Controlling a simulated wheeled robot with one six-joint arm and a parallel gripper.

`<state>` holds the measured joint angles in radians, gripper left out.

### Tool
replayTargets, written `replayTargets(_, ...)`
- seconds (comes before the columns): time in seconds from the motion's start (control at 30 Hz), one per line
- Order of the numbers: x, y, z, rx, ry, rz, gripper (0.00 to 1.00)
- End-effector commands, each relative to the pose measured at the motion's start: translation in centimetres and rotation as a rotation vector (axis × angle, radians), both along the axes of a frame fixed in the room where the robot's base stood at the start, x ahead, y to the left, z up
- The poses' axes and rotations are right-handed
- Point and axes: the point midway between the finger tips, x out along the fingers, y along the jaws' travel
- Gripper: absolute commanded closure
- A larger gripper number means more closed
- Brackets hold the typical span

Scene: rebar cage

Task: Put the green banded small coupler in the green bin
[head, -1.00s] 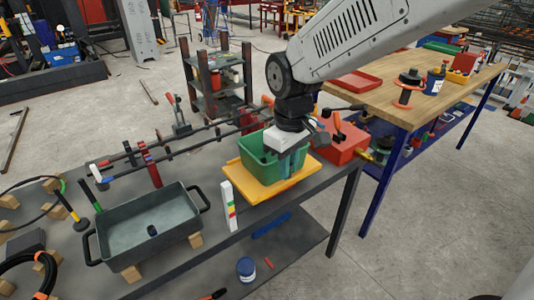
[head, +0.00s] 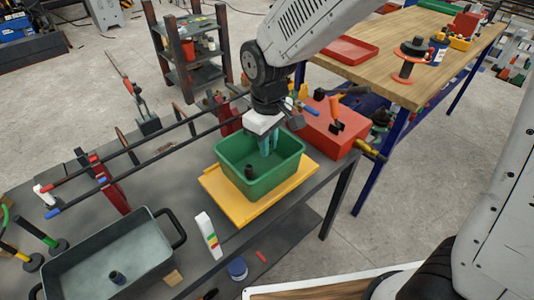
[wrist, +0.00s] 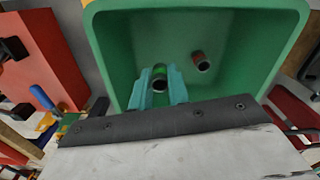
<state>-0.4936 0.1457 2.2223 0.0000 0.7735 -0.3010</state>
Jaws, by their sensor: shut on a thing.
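The green bin (head: 233,185) stands on a yellow board on the dark bench; it fills much of the wrist view (wrist: 120,50). My gripper (head: 268,148) points down into the bin with its teal fingers. In the wrist view my gripper (wrist: 160,84) is shut on a small dark coupler (wrist: 160,82) with a bit of green band showing behind its open end. The held coupler is within the bin's opening; I cannot tell if it touches the floor. In the head view the fingers hide it.
Another dark coupler with a reddish side lies in the bin (wrist: 201,61), also seen in the head view (head: 249,172). A grey tray (head: 75,270) holds one dark coupler (head: 117,277). A red box (head: 325,128) stands close right of the bin. Long bars lie behind on the bench.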

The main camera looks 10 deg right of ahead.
Motion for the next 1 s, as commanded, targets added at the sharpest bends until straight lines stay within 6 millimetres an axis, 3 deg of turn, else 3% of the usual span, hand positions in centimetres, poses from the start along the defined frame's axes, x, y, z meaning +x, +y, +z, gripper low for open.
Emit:
replayTargets(0.33, 0.0, -0.2, -3.9, -0.001, 0.002, -0.003, 1.0)
replayTargets(0.7, 0.1, -0.3, -4.3, -0.001, 0.001, -0.004, 1.0)
replayTargets(0.73, 0.1, -0.3, -4.3, 0.0, 0.0, -0.004, 0.77)
replayTargets(0.8, 0.1, -0.2, -4.3, 0.0, 0.0, -0.004, 0.61)
replayTargets(1.0, 0.1, -0.2, -4.3, 0.0, 0.0, -0.004, 0.61)
